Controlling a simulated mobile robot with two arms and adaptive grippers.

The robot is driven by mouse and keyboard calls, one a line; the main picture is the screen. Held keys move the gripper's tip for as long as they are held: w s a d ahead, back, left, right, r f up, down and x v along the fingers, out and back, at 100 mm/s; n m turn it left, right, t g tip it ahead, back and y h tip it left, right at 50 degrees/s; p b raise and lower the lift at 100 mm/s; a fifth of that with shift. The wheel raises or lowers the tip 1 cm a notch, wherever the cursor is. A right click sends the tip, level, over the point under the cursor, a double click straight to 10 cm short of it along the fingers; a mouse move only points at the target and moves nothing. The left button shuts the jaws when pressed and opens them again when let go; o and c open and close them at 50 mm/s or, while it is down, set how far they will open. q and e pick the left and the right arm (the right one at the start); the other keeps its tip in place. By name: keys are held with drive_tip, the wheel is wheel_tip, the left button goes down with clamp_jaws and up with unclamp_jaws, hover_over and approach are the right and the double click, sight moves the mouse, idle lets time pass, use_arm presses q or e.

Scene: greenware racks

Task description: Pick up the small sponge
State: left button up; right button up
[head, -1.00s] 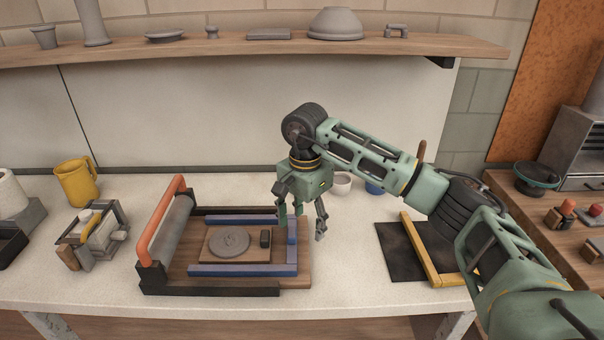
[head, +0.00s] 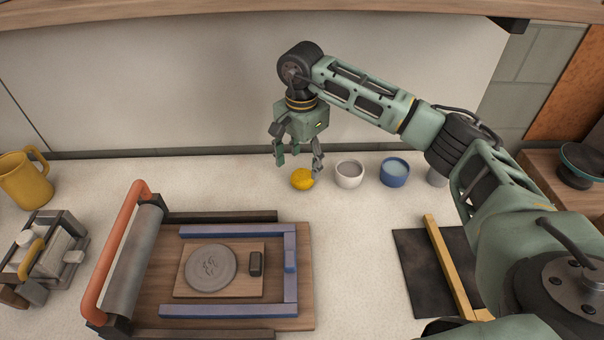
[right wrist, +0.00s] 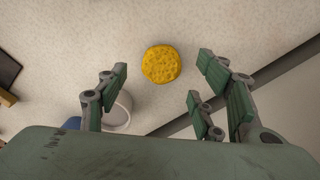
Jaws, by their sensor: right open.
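The small sponge (head: 302,179) is a round yellow piece on the pale worktop, left of a white cup. My right gripper (head: 297,163) is open and empty, above and slightly behind the sponge in the head view. One finger overlaps the sponge's right edge there. In the right wrist view the whole sponge (right wrist: 161,64) shows on the worktop, beyond the open fingers of the gripper (right wrist: 160,95) and between their two sides. I see no contact. My left gripper is not in view.
A white cup (head: 349,174) and a blue cup (head: 395,173) stand just right of the sponge. A slab roller board (head: 230,316) with blue rails (head: 228,311) fills the front left. A dark mat (head: 417,270) with a yellow bar lies at front right. The back wall is close behind.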

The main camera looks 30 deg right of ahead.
sight(304, 175)
drive_tip(key=shift+s+f, duration=0.1)
drive_tip(key=shift+f, duration=0.4)
drive_tip(key=f, duration=0.1)
drive_tip(key=f+p, duration=0.1)
drive_tip(key=f, duration=0.1)
drive_tip(key=shift+d+f+p, duration=0.25)
drive_tip(key=shift+f+p, duration=0.05)
drive_tip(key=shift+f, duration=0.05)
drive_tip(key=shift+w+f, duration=0.2)
drive_tip(key=shift+f, duration=0.2)
drive_tip(key=c, duration=0.6)
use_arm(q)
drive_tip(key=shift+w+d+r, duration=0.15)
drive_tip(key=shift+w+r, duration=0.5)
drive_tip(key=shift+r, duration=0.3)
use_arm(e)
drive_tip(key=c, duration=0.4)
